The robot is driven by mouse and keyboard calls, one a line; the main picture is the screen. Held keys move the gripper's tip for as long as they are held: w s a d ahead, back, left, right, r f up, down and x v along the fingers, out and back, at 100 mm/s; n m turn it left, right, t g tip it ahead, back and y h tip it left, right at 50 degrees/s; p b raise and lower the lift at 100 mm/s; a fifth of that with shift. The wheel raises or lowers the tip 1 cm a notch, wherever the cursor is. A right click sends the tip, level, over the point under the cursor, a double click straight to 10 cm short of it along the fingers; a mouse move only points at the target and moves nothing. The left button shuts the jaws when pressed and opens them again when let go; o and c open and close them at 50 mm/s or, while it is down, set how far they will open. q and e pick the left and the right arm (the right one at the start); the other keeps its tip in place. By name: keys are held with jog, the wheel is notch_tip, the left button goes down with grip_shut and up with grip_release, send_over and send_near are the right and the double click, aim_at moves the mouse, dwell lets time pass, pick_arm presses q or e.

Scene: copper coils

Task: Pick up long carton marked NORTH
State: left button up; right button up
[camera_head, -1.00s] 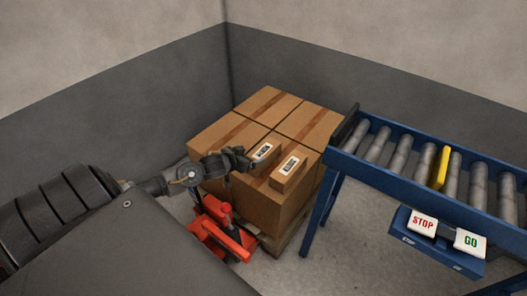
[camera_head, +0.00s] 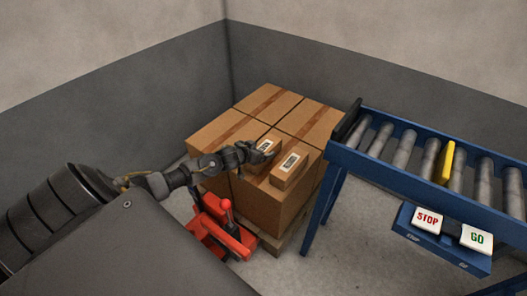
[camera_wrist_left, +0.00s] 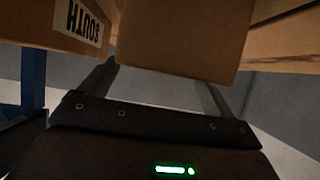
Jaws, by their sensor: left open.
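Two long cartons with white labels lie side by side on top of the stacked boxes. The left carton (camera_head: 275,139) has its label partly covered by my left gripper (camera_head: 262,151), and I cannot read it in the head view. The right carton (camera_head: 291,170) also shows in the left wrist view (camera_wrist_left: 45,30), upside down, with its label reading SOUTH. In the left wrist view my open left gripper (camera_wrist_left: 163,76) faces the plain brown end of the other carton (camera_wrist_left: 185,38). I cannot tell whether the fingers touch it. My right gripper is out of view.
Large taped boxes (camera_head: 230,127) stand on a pallet with a red pallet jack (camera_head: 222,238) at the front. A blue roller conveyor (camera_head: 425,185) stands close on the right, carrying a yellow piece (camera_head: 445,163) and STOP and GO buttons. Grey walls close in the back.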

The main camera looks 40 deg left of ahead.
aim_at(263, 148)
pick_arm(q)
jog(key=x, duration=0.2)
jog(key=shift+w+f, duration=0.25)
jog(key=shift+w, duration=0.05)
jog(key=shift+w+f, duration=0.1)
jog(key=shift+w, duration=0.1)
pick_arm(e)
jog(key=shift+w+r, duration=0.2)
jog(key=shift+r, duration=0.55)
pick_arm(q)
jog(key=shift+c, duration=0.3)
jog(key=c, duration=1.2)
jog(key=shift+c, duration=0.2)
